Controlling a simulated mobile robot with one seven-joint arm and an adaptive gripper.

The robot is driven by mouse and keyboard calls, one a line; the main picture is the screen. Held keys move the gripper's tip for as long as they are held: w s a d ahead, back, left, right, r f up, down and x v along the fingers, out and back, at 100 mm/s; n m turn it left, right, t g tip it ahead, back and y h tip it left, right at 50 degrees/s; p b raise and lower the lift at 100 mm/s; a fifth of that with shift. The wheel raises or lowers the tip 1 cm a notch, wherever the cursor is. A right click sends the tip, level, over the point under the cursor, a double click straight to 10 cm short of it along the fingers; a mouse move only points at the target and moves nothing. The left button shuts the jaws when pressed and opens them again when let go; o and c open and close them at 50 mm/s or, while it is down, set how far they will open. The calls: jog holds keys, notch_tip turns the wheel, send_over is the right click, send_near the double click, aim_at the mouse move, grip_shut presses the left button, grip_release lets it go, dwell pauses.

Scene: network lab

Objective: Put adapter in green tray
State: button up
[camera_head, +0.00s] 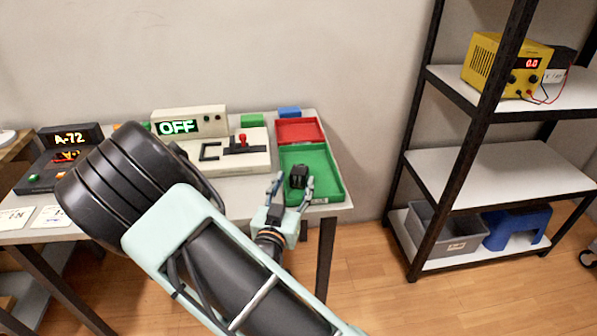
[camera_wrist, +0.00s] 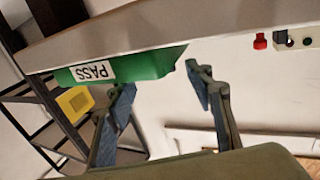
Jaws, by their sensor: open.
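The black adapter (camera_head: 299,176) appears inside the green tray (camera_head: 325,185) at the right end of the table, toward the tray's left side. My gripper (camera_head: 292,186) is open at the tray's near side, and the adapter shows between its spread fingers in the head view. In the wrist view, which looks upside down, the open gripper (camera_wrist: 160,88) has nothing between its fingers. The green tray (camera_wrist: 150,63) shows its outer wall with a white PASS label. The adapter is not visible there.
A red tray (camera_head: 299,131) adjoins the green tray behind. A white panel with a red-topped lever (camera_head: 243,140) and an OFF display box (camera_head: 188,121) stand to the left. A shelf rack with a yellow power supply (camera_head: 506,65) stands right, with open floor between.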

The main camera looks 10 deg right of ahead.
aim_at(287, 200)
jog(key=v, duration=0.5)
jog(key=shift+s+a, duration=0.15)
jog(key=shift+s, duration=0.2)
